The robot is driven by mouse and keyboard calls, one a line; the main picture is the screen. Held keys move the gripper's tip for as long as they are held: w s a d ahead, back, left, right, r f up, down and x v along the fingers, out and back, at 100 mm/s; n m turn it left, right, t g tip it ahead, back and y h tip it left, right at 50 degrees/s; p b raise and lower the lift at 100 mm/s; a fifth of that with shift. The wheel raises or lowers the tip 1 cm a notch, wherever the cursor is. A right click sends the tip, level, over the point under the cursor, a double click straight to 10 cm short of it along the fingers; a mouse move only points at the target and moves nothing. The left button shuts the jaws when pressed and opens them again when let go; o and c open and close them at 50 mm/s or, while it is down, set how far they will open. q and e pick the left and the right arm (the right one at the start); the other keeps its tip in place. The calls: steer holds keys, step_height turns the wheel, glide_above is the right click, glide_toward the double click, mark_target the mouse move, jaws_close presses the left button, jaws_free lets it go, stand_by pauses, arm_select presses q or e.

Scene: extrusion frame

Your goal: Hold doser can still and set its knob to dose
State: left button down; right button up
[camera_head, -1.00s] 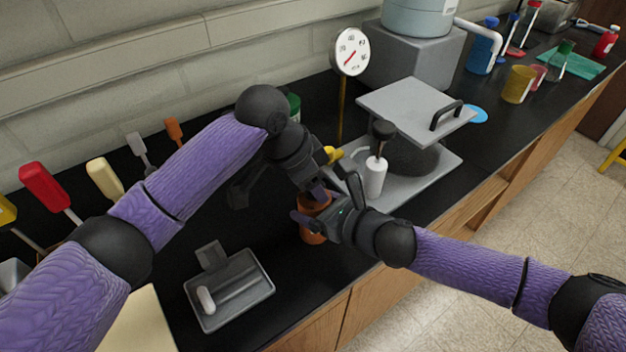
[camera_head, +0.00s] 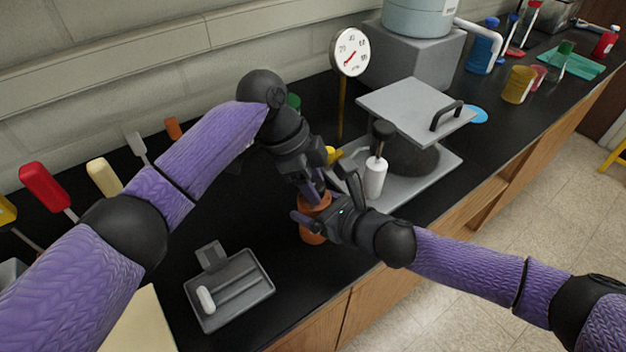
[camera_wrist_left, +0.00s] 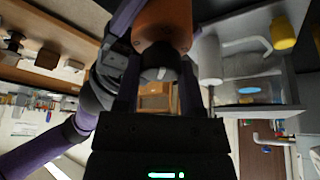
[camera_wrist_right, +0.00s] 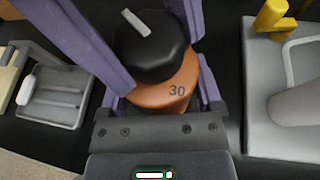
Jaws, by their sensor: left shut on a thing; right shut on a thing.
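The doser can (camera_head: 312,235) is an orange, upright cylinder on the black counter, partly hidden by both grippers. Its black knob (camera_wrist_right: 152,48) sits on top with a pale pointer bar (camera_wrist_right: 135,22). The number 30 (camera_wrist_right: 177,91) is printed on the orange body below the knob in the right wrist view. My left gripper (camera_head: 316,190) reaches down from above and is shut on the knob, which shows between its fingers in the left wrist view (camera_wrist_left: 157,68). My right gripper (camera_head: 318,214) comes in from the right and is shut on the can's body.
A grey tray (camera_head: 262,270) with a white piece (camera_head: 206,299) lies left of the can. A white bottle (camera_head: 375,178) with a dark top stands close on the right, near a grey press (camera_head: 410,108). A dial gauge (camera_head: 350,52) stands behind. The counter's front edge is close.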

arm_select(q)
steer(key=m, duration=0.2)
steer(key=m+g, duration=0.1)
steer(key=m, duration=0.1)
steer(key=shift+w+g+y, duration=0.15)
steer(key=shift+g+y, duration=0.15)
steer(key=m+g+y, duration=0.1)
steer(key=m, duration=0.3)
steer(key=shift+m, duration=0.5)
steer(key=shift+c, duration=2.3)
jaws_free()
steer(key=shift+r, duration=0.1)
